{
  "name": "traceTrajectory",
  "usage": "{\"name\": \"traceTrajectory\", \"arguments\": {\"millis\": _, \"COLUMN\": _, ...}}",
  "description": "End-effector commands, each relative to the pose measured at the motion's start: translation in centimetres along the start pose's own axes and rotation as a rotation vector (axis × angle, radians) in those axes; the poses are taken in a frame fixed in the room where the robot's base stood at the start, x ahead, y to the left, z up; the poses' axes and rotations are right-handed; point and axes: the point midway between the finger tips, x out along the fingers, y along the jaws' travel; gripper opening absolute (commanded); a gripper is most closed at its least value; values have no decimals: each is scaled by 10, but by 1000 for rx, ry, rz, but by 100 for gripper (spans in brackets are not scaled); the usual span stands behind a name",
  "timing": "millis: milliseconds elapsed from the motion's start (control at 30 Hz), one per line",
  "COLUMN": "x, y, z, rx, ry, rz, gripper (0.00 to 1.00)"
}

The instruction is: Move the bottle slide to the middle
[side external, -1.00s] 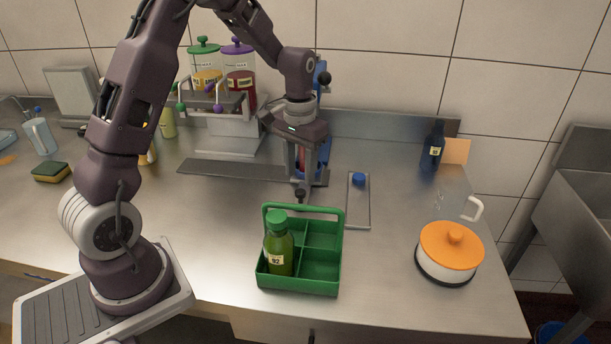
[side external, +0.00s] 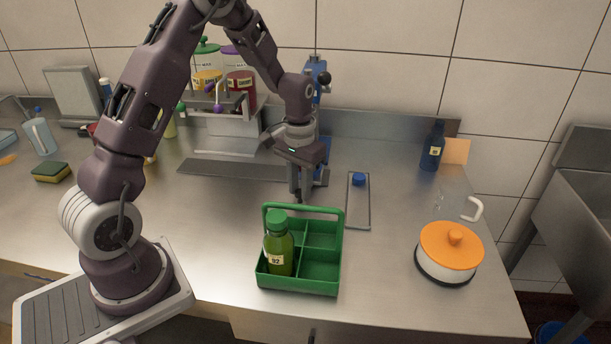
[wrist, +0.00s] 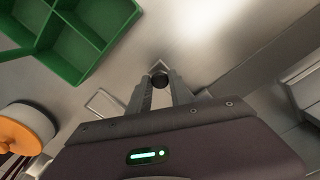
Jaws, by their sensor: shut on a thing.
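The bottle slide looks like a dark grey flat strip (side external: 225,169) running across the worktop in front of the pump stand (side external: 228,132). A round black knob (wrist: 160,79) shows in the wrist view, which I take to be the slide's handle. My gripper (side external: 297,194) points down near the strip's right end. Its two fingers are closed on the knob, one on each side, also in the wrist view (wrist: 157,90). The knob is mostly hidden by the fingers in the side view. I cannot see a bottle on the slide.
A green caddy (side external: 322,290) with a green bottle (side external: 280,250) stands just in front of my gripper. A shallow tray (side external: 358,222) with a blue cap (side external: 358,179) lies to the right. An orange-lidded pot (side external: 450,246) and a dark blue bottle (side external: 432,148) are farther right. A blue stand (side external: 316,85) rises behind.

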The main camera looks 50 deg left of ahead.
Motion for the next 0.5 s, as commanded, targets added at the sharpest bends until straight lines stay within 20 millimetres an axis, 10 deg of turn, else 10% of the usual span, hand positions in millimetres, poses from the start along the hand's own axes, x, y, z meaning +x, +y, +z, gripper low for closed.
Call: {"name": "traceTrajectory", "arguments": {"millis": 500, "x": -1, "y": -47, "z": 26, "rx": -3, "ry": 1, "rz": -2, "gripper": 0}}
